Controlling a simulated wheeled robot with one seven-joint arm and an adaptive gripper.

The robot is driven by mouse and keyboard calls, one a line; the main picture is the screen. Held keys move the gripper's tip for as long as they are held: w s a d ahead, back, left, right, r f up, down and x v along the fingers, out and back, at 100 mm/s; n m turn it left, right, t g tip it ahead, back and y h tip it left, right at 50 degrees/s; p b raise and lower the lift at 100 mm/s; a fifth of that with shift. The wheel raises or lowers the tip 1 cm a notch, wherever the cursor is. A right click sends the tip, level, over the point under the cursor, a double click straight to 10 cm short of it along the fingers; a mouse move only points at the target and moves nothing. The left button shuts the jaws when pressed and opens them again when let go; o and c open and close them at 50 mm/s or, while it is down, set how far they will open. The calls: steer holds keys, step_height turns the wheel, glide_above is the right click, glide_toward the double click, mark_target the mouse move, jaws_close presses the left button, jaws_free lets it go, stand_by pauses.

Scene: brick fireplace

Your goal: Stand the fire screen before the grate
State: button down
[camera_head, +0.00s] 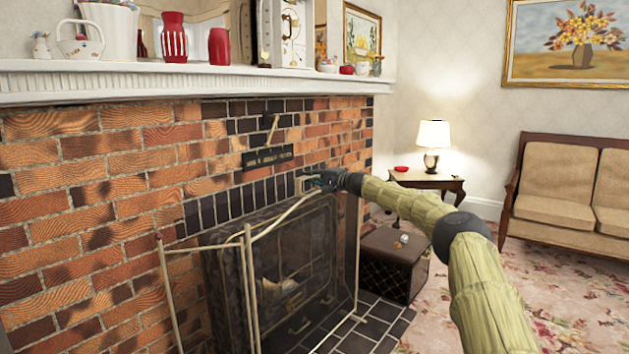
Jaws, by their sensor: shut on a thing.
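The fire screen (249,285) is a pale brass-coloured folding frame with thin posts and see-through panels. It is upright in front of the fireplace opening, with its left panel angled towards the brick wall. My gripper (318,183) is at the top rail near the screen's right end and is shut on it; the fingers are small and partly dark against the bricks. The grate (282,292), with logs or a fire basket, shows dimly behind the screen inside the dark opening. The screen's lower left feet are cut off by the picture's bottom edge, so I cannot tell whether they touch the floor.
A dark tiled hearth (372,330) lies in front of the opening. A dark box (393,265) stands right of it, close to my arm. A side table (435,181) with a lamp (433,136) and a sofa (570,185) are further right. Flowered carpet is open between them.

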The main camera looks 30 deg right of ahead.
steer(key=shift+a+f+b, duration=0.1)
steer(key=shift+f+b, duration=0.55)
steer(key=shift+b, duration=0.2)
stand_by(1.7)
stand_by(0.6)
steer(key=c, duration=1.5)
jaws_free()
steer(key=shift+a+r, duration=0.1)
steer(key=shift+r, duration=0.05)
steer(key=shift+a, duration=0.2)
steer(key=shift+a, duration=0.1)
steer(key=v, duration=1.2)
steer(key=shift+d, duration=0.25)
steer(key=shift+r, duration=0.1)
